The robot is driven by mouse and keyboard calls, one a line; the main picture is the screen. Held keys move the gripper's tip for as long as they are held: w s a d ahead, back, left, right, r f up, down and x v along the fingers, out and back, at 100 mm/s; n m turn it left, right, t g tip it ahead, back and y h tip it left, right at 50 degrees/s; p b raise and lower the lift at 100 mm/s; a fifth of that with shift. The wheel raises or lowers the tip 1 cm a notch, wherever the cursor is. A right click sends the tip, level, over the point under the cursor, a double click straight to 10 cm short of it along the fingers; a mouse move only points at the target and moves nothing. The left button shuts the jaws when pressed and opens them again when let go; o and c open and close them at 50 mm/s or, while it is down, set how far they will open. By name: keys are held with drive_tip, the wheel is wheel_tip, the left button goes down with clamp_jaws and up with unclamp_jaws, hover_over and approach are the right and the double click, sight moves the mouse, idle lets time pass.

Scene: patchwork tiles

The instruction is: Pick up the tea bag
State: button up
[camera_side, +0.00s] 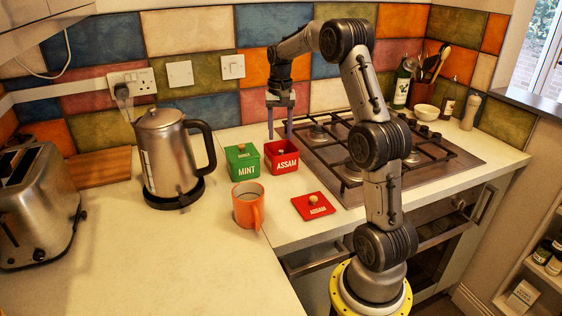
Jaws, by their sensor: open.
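The red ASSAM box (283,165) stands open on the counter, left of the hob. Its red lid (313,206) lies flat in front of it, with a small knob on top. No tea bag can be made out; the inside of the box is too small and dark to tell what it holds. My gripper (280,132) is open and points down over the red box. Its fingertips are close to the back of the box opening, and I cannot tell whether they are inside it.
The closed green MINT box (243,161) stands left of the red box. An orange mug (248,205) is in front, a steel kettle (168,155) and toaster (40,205) to the left. The gas hob (440,165) is to the right. The front-left counter is clear.

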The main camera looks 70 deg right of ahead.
sight(281, 151)
drive_tip(key=shift+s+a+f, duration=0.1)
drive_tip(key=shift+s+f, duration=0.05)
drive_tip(key=shift+f, duration=2.65)
clamp_jaws()
